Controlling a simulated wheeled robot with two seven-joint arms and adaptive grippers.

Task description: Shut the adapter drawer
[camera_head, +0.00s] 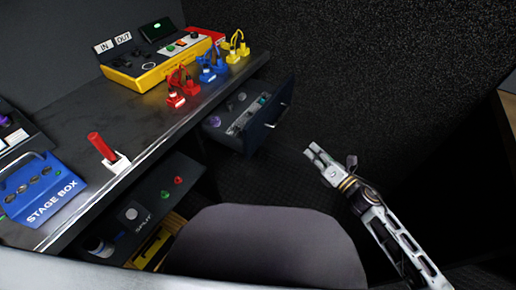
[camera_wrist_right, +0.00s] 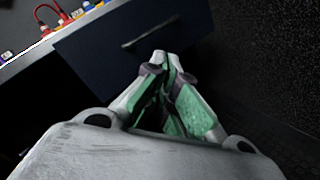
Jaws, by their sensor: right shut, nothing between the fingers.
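The adapter drawer (camera_head: 252,137) is pulled out from under the right part of the bench, with a dark blue front and a light bar handle (camera_head: 279,116). Small adapters lie inside it. My right gripper (camera_head: 312,150) is shut and empty, to the right of the drawer front and apart from it in the head view. In the right wrist view, the shut fingertips (camera_wrist_right: 162,58) appear just below the handle (camera_wrist_right: 148,37) on the drawer front (camera_wrist_right: 100,55). I cannot tell the exact gap. My left gripper is not in view.
The dark bench (camera_head: 130,120) carries a yellow-and-red console (camera_head: 150,70), red, blue and yellow plugs, a red lever (camera_head: 101,146) and a blue stage box (camera_head: 42,190). A grey chair back (camera_head: 265,245) stands in front. Dark floor is free between drawer and gripper.

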